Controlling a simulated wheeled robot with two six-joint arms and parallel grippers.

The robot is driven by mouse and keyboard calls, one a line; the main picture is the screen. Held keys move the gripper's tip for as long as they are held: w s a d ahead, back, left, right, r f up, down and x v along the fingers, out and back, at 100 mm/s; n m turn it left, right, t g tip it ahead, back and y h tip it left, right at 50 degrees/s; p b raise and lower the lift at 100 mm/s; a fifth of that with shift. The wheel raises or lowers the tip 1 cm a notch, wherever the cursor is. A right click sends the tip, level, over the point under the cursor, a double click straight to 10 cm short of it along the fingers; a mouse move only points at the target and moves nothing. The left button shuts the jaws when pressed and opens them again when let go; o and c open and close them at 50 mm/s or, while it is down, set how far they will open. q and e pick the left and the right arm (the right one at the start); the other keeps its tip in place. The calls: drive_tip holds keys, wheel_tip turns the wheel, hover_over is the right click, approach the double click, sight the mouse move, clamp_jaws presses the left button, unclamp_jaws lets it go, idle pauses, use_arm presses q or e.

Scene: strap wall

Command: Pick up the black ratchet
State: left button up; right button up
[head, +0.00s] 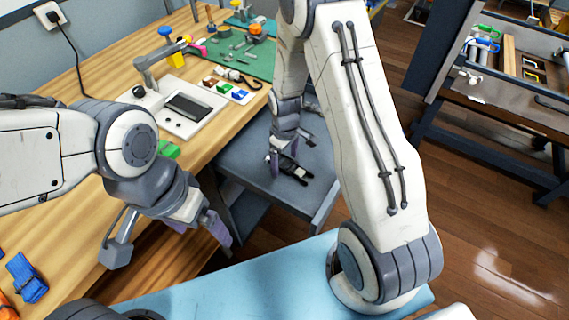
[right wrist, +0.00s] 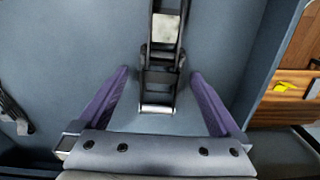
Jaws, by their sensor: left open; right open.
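The black ratchet (head: 296,172) lies on a grey-blue cart top (head: 238,163) in the middle of the head view. In the right wrist view the ratchet (right wrist: 160,85) runs up and down the picture, with a metal bar at its near end. My right gripper (head: 277,160) is open above the cart top, its purple fingers (right wrist: 160,72) standing on either side of the ratchet, with a gap on both sides. Whether the fingers are level with it I cannot tell. My left gripper (head: 205,228) is open and empty near the wooden bench's front edge.
The wooden bench (head: 112,62) holds a white device (head: 184,108), small coloured blocks (head: 222,88), a green mat (head: 232,42) and a blue strap bundle (head: 27,280). Another dark item (right wrist: 14,112) lies left of the ratchet. Wooden floor (head: 490,215) is open at right.

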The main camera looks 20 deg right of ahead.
drive_tip(key=c, duration=1.5)
clamp_jaws()
drive_tip(key=shift+r, duration=0.15)
